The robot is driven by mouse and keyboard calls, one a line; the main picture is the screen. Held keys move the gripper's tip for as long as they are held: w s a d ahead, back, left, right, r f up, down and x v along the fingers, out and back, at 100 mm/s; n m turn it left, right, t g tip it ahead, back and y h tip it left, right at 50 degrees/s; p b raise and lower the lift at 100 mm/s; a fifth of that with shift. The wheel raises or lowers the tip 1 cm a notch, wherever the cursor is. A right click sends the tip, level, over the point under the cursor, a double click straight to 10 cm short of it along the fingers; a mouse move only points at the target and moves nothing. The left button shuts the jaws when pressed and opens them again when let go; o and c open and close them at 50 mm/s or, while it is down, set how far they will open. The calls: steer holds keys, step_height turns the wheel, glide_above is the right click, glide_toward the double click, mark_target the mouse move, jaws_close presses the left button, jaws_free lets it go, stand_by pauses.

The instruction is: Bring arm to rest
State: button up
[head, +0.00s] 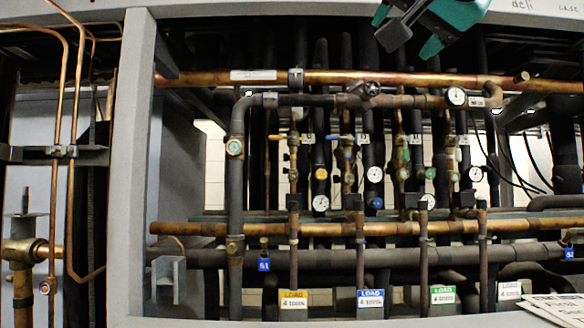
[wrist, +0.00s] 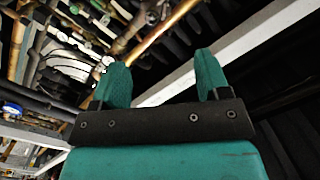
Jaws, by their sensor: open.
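My gripper (head: 408,42) is at the top of the head view, right of centre, teal with dark parts. It is in front of the rack's upper part, above the long copper pipe (head: 400,79). In the wrist view my gripper (wrist: 162,80) shows two teal fingers standing apart on a dark bar, with nothing between them. Part of the arm is cut off by the top edge of the head view.
The compressor rack has a grey upright (head: 136,160) at left and a pale top beam (head: 250,8). Several gauges, such as one white gauge (head: 457,96), valves and dark pipes fill the middle. Coloured load tags (head: 370,299) hang low. A pale beam (wrist: 265,40) runs near the fingers in the wrist view.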

steer(key=w+a+f+n+g+y, duration=0.15)
steer(key=f+n+g, duration=0.3)
steer(key=f, duration=1.05)
steer(key=w+a+f+n+g+y, duration=0.1)
steer(key=a+f+n+g, duration=0.3)
steer(key=f, duration=1)
steer(key=s+d+f+n+g, duration=0.2)
steer(key=s+f+g, duration=0.2)
steer(key=s+f, duration=0.5)
steer(key=s+d+f+n+g, duration=0.2)
steer(key=s+f+g, duration=0.3)
steer(key=s+f, duration=0.3)
step_height(320, 180, down, 4)
steer(key=shift+s+d+r, duration=0.2)
steer(key=shift+s+d, duration=0.15)
steer(key=shift+d, duration=0.15)
